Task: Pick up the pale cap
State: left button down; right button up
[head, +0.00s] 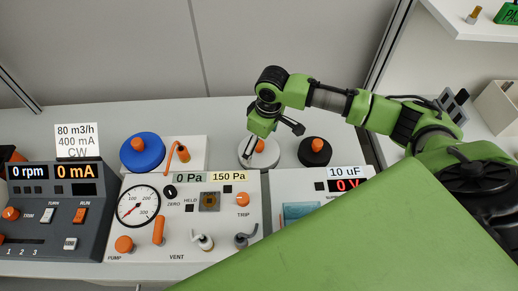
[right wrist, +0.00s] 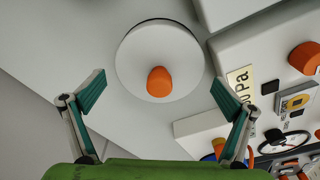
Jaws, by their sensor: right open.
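The pale cap (head: 270,158) is a white disc with an orange knob, on the counter behind the instrument panels. In the right wrist view the pale cap (right wrist: 135,60) shows from above, its orange knob (right wrist: 160,82) near the middle of the view. My right gripper (head: 272,141) is above the cap and hides part of it in the head view. In the right wrist view its two teal fingers (right wrist: 158,86) are wide apart, one either side of the knob, and nothing is between them in contact. My left gripper is not in view.
A blue cap (head: 142,151) stands to the left and a black cap (head: 314,151) close to the right. In front are a white gauge panel (head: 180,238) and a dark panel (head: 60,215). The grey wall (head: 140,60) is behind, with a shelf (head: 490,22) upper right.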

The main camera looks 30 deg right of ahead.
jog(key=shift+w+a+f, duration=0.1)
jog(key=shift+w+f, duration=0.05)
jog(key=shift+f, duration=1.25)
jog(key=c, duration=0.8)
jog(key=shift+r, duration=0.1)
notch_tip(320, 180, up, 10)
jog(key=shift+r+b, duration=0.1)
jog(key=shift+b, duration=0.25)
jog(key=s+a+r+m, duration=0.2)
jog(key=s+r, duration=0.1)
jog(key=s, duration=0.1)
jog(key=s+a+r+m, duration=0.2)
jog(key=s+r, duration=0.1)
jog(key=s, duration=0.1)
jog(key=s+a+r+m, duration=0.2)
jog(key=s+r, duration=0.2)
jog(key=s, duration=0.1)
jog(key=shift+h, duration=0.3)
